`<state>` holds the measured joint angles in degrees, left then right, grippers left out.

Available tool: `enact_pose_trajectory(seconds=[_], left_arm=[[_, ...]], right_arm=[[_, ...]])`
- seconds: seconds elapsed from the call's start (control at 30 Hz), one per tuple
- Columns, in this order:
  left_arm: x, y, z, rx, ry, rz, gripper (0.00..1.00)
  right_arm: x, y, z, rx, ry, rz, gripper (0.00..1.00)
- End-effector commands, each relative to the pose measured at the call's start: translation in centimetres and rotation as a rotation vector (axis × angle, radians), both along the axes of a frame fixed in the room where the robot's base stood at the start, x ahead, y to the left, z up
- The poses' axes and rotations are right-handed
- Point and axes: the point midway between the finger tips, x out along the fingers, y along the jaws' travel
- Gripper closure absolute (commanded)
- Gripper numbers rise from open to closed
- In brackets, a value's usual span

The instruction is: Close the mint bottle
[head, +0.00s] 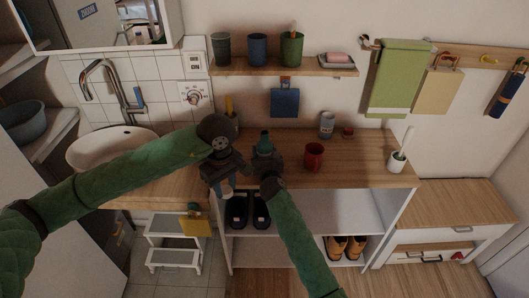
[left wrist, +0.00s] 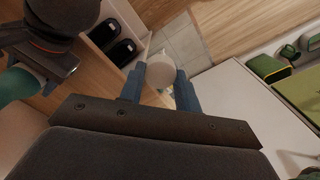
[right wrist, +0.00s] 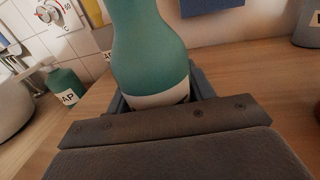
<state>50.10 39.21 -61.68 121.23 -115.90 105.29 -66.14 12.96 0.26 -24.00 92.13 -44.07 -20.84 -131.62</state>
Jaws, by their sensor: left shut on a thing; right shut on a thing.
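The mint bottle (head: 265,136) is at the left part of the wooden counter, its narrow neck pointing up. My right gripper (head: 265,147) is shut around it. In the right wrist view the teal bottle (right wrist: 148,45) with a white lower band fills the space between the fingers; its top is cut off. My left gripper (head: 227,190) is shut on a pale round piece, seemingly the cap (left wrist: 159,72), in front of the counter's front edge. The cap is apart from the bottle, to its left and lower in the head view. The bottle also shows in the left wrist view (left wrist: 16,84).
A red cup (head: 314,156), a grey cup (head: 327,125) and a white brush holder (head: 397,161) stand farther right on the counter. A teal soap bottle (right wrist: 66,86) stands near the tiled wall. The sink (head: 105,147) is at left. The counter's middle front is clear.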

Motion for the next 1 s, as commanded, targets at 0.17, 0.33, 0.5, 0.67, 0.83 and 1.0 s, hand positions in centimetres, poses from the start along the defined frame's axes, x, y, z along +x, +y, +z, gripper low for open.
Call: enact_pose_trajectory(seconds=[0.17, 0.33, 0.5, 0.67, 0.83, 1.0], left_arm=[[0.0, 0.0, -0.1, 0.0, 0.0, 0.0, 0.88], [0.0, 0.0, -0.4, 0.0, 0.0, 0.0, 0.88], [0.0, 0.0, -0.9, 0.0, 0.0, 0.0, 0.88], [0.0, 0.0, -1.6, 0.0, 0.0, 0.0, 0.88], [0.0, 0.0, -2.4, 0.0, 0.0, 0.0, 0.88], [0.0, 0.0, -3.1, 0.0, 0.0, 0.0, 0.88]], right_arm=[[0.0, 0.0, 0.2, 0.0, -0.001, 0.0, 0.72], [0.0, -0.1, 1.1, -0.002, -0.003, 0.0, 0.72], [-1.7, -0.9, 1.2, -0.003, 0.0, -0.001, 0.72], [-5.0, -2.4, 1.2, -0.004, -0.002, 0.0, 0.72], [-9.1, -4.3, 1.2, -0.003, 0.0, 0.001, 0.72], [-12.6, -5.9, 1.2, -0.002, 0.0, 0.0, 0.72]])
